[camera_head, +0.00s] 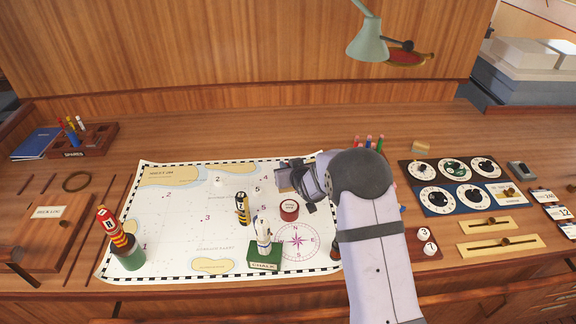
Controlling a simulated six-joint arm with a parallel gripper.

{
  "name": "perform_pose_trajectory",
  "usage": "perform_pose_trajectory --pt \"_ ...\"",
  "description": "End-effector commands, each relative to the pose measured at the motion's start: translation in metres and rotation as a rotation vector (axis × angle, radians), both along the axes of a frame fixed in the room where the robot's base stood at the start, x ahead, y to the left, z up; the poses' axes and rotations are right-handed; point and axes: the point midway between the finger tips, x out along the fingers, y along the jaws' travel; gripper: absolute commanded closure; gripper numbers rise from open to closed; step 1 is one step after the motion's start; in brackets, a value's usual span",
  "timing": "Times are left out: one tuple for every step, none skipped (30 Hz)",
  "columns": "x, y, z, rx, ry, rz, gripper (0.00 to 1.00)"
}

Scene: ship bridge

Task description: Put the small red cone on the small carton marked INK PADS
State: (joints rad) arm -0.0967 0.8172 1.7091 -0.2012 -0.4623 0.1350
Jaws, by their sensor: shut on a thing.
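My gripper (302,183) is low over the chart's upper right part, its jaws pointing left. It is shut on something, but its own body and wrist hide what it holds. A small tan and bluish thing (284,180) shows at the fingertips; I cannot tell whether it is the INK PADS carton or whether it is held or behind the jaws. No small red cone can be made out, and no INK PADS lettering is readable.
The chart (180,235) bears a black-and-yellow buoy (242,208), a short red round thing (289,211), a green CHALK box (263,258) with a white figure, and a green cylinder (128,257) topped by a striped red piece (108,222). Dial panels (430,197) stand right. The chart's middle left is clear.

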Motion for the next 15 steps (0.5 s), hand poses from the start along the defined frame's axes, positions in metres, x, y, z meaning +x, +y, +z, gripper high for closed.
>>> perform_pose_trajectory --pt "0.0000 0.0000 -0.0013 0.000 0.000 0.000 1.00" --pt "0.0000 0.0000 -0.0023 0.000 0.000 0.000 1.00" --pt "0.0000 0.0000 -0.0035 0.000 0.000 0.000 1.00" --pt "0.0000 0.0000 -0.0044 0.000 0.000 0.000 1.00" --pt "-0.0001 0.0000 -0.0028 0.000 0.000 0.000 0.79" --pt "0.0000 0.0000 -0.0026 0.000 0.000 0.000 0.69" --pt "0.0000 0.0000 -0.0026 0.000 0.000 0.000 0.67" --pt "-0.0001 0.0000 -0.0025 0.000 0.000 0.000 0.67" --pt "-0.0001 0.0000 -0.0025 0.000 0.000 0.000 0.67" --pt "-0.0001 0.0000 -0.0025 0.000 0.000 0.000 0.67" --pt "-0.0001 0.0000 -0.0025 0.000 0.000 0.000 0.67" --pt "-0.0001 0.0000 -0.0025 0.000 0.000 0.000 0.67" --pt "-0.0001 0.0000 -0.0025 0.000 0.000 0.000 0.67" --pt "-0.0001 0.0000 -0.0025 0.000 0.000 0.000 0.67" --pt "-0.0001 0.0000 -0.0022 0.000 0.000 0.000 0.67"
